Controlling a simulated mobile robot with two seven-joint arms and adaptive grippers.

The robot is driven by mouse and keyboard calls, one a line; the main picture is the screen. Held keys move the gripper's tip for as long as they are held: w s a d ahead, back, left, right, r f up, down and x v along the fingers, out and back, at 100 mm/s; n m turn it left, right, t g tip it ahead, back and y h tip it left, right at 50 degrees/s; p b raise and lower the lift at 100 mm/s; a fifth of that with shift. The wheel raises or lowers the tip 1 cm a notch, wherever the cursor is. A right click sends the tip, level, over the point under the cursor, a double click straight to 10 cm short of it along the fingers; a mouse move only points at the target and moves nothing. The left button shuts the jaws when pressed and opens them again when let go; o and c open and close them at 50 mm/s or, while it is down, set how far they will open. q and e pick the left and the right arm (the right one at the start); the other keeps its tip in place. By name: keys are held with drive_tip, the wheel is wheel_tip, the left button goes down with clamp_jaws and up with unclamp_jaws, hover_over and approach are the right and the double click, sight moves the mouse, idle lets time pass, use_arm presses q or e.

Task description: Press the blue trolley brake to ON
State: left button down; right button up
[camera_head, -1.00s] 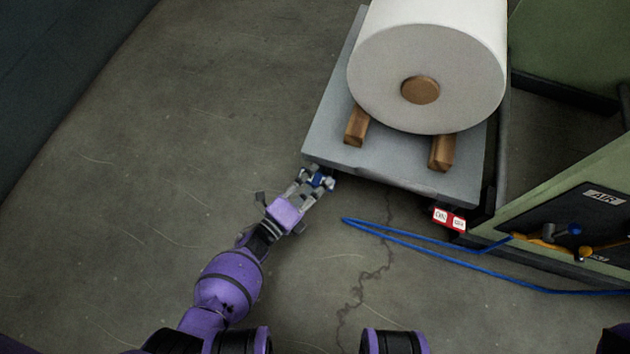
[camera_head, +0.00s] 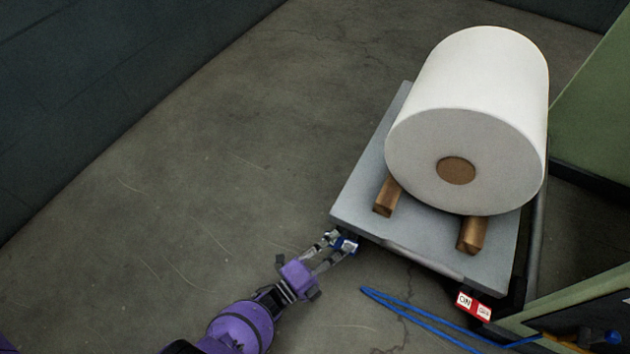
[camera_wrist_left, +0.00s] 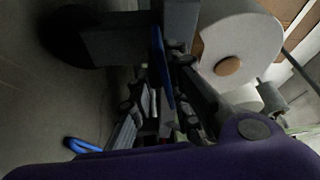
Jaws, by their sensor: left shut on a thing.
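The grey trolley (camera_head: 350,210) carries a large white roll. The blue brake (camera_head: 347,245) is at the trolley's near left corner, partly hidden by my left gripper. My left gripper (camera_head: 338,243) is shut on the blue brake there. In the left wrist view the blue brake (camera_wrist_left: 162,68) shows as a thin blue strip between the dark fingers. A red and white ON/OFF sign (camera_head: 474,306) hangs at the trolley's near right corner. The brake's setting cannot be read. My right gripper is not in view.
The white roll (camera_head: 440,150) rests on two wooden blocks (camera_head: 473,235). A blue hose (camera_head: 415,318) lies on the floor in front of the trolley. A green machine frame (camera_head: 570,310) stands at the right. The floor to the left is clear.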

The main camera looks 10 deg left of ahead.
use_arm(q)
drive_tip(key=shift+w+d+n, duration=0.1)
drive_tip(key=shift+w+n, duration=0.2)
drive_tip(key=shift+w, duration=0.05)
drive_tip(key=c, duration=1.7)
unclamp_jaws()
drive_tip(key=shift+c, duration=0.2)
drive_tip(key=shift+o, duration=0.5)
drive_tip(key=shift+r, duration=0.1)
drive_tip(key=shift+w, duration=0.1)
drive_tip(key=v, duration=1.2)
drive_tip(key=shift+s+f, duration=0.25)
drive_tip(key=shift+s, duration=0.15)
